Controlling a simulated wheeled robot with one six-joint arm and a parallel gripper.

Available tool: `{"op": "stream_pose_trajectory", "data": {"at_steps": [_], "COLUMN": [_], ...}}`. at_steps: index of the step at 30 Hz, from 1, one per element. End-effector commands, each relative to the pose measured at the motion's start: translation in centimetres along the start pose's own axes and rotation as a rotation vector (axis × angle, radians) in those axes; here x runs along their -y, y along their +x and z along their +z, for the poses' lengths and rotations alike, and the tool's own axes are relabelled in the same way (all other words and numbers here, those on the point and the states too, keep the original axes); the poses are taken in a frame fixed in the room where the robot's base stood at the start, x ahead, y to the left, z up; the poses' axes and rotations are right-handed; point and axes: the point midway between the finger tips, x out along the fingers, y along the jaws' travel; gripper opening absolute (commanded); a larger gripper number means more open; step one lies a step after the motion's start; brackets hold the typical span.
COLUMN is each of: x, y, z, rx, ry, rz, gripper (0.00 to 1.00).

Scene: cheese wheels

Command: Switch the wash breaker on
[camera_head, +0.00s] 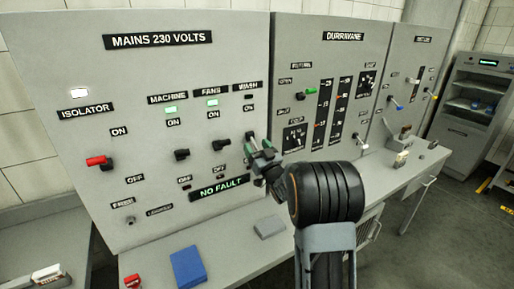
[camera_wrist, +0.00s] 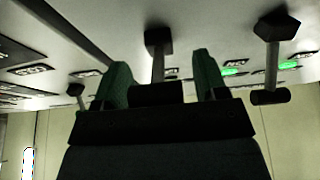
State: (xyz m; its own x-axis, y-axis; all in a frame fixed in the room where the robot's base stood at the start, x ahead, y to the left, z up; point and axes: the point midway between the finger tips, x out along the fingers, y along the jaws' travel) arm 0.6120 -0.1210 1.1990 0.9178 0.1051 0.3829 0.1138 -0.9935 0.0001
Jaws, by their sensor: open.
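The wash breaker is the rightmost of three breakers on the grey mains panel, under the WASH label (camera_head: 247,86). In the head view its lever is mostly hidden by my gripper (camera_head: 263,149). The lamp under that label (camera_head: 248,97) is dark. In the wrist view a breaker lever with a black crossbar handle (camera_wrist: 155,95) stands between the green fingertips of my gripper (camera_wrist: 162,80). The fingers are apart, one on each side, with gaps showing beside the stem.
The fans breaker (camera_head: 221,145) and machine breaker (camera_head: 181,154) are left of my gripper; their lamps are green. A neighbouring lever (camera_wrist: 272,62) is close right in the wrist view. The red isolator handle (camera_head: 97,161) is far left. A blue block (camera_head: 188,267) lies on the bench below.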

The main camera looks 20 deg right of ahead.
Motion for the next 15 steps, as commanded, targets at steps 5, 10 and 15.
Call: {"op": "stream_pose_trajectory", "data": {"at_steps": [5, 10, 15], "x": [0.0, 0.0, 0.0], "y": [-0.02, -0.03, -0.03], "z": [0.01, 0.0, 0.0], "rx": [0.0, 0.0, 0.0], "ry": [0.0, 0.0, 0.0], "rz": [0.0, 0.0, 0.0], "gripper": [0.6, 0.44, 0.28]}}
